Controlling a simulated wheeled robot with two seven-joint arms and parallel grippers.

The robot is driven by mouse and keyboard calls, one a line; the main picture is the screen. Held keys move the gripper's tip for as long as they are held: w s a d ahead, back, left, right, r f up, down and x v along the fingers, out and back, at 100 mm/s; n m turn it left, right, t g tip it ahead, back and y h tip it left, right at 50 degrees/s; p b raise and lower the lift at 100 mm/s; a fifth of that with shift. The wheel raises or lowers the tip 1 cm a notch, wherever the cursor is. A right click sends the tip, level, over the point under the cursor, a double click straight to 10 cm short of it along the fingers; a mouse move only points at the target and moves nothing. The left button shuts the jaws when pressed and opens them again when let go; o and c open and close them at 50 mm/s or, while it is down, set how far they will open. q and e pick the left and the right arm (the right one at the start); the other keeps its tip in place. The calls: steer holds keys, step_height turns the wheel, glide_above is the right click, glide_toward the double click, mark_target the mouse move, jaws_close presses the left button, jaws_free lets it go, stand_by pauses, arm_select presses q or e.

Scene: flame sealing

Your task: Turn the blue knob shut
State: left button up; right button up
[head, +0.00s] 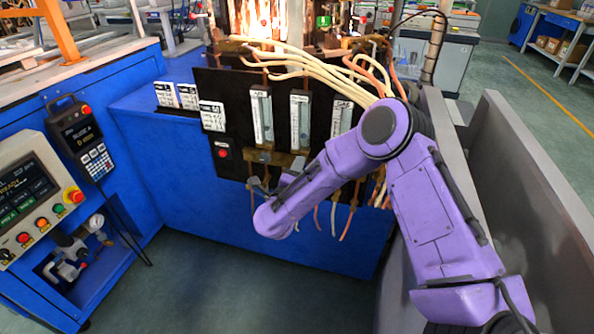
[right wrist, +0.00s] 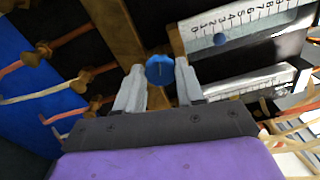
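The blue knob (right wrist: 160,70) shows in the right wrist view, in front of a brown fitting below a flowmeter. It sits between the two fingertips of my right gripper (right wrist: 159,72), which is open around it, with a small gap on each side. In the head view my right gripper (head: 279,181) is at the lower part of the black flowmeter panel (head: 238,150), and the knob is hidden there by my purple arm. My left gripper is not in view.
Flowmeter tubes (head: 261,118) stand on the panel above the gripper. A red button (head: 223,153) is to the left. Cream and copper hoses (head: 310,62) run over the top. A blue control cabinet (head: 130,185) stands at left; grey walls (head: 530,190) are at right.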

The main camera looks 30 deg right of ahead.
steer(key=o, duration=0.4)
steer(key=shift+s, duration=0.1)
steer(key=v, duration=1)
steer(key=shift+s+a, duration=0.2)
steer(key=shift+s, duration=0.05)
